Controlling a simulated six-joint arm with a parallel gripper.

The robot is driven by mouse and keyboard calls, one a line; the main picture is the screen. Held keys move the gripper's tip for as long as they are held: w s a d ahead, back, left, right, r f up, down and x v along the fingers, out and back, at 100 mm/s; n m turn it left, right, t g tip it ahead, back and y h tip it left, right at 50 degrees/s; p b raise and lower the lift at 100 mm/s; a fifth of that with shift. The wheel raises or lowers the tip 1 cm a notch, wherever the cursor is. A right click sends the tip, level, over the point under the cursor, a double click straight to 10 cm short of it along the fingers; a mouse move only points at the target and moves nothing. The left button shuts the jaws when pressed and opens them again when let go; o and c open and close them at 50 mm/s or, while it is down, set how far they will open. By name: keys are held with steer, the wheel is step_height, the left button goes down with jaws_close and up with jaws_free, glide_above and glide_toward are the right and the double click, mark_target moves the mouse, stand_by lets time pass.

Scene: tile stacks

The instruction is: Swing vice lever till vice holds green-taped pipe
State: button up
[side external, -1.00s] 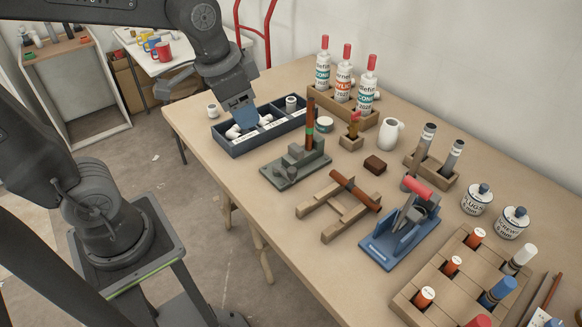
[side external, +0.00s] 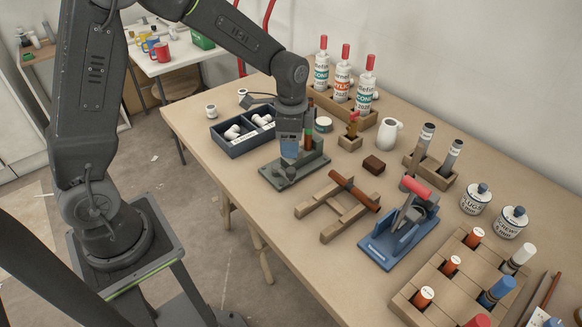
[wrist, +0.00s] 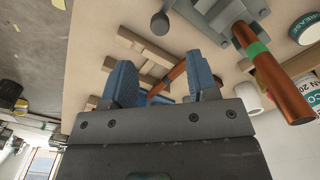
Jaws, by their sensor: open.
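The grey-green vice (side external: 270,172) stands on the bench, partly hidden behind my gripper in the side view. It also shows at the top of the wrist view (wrist: 222,14). The copper pipe with green tape (wrist: 277,80) stands in the vice; I cannot tell whether the jaws touch it. In the side view only part of the pipe (side external: 308,135) shows, beside my gripper. The vice lever's round dark knob (wrist: 160,23) is ahead of my fingers in the wrist view. My gripper (side external: 289,152) is open and empty above the vice; its blue fingers (wrist: 162,82) are apart.
A wooden stand (side external: 327,234) holds a copper pipe (side external: 355,191) in front of the vice. A blue tool with a red handle (side external: 395,245) stands to the right. A dark blue tray (side external: 238,150) with white fittings is at left. Bottles (side external: 342,80) stand behind.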

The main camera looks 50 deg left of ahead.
mark_target(291, 170)
step_height(291, 170, down, 9)
steer(key=shift+r, duration=0.2)
steer(key=shift+c, duration=0.5)
jaws_close()
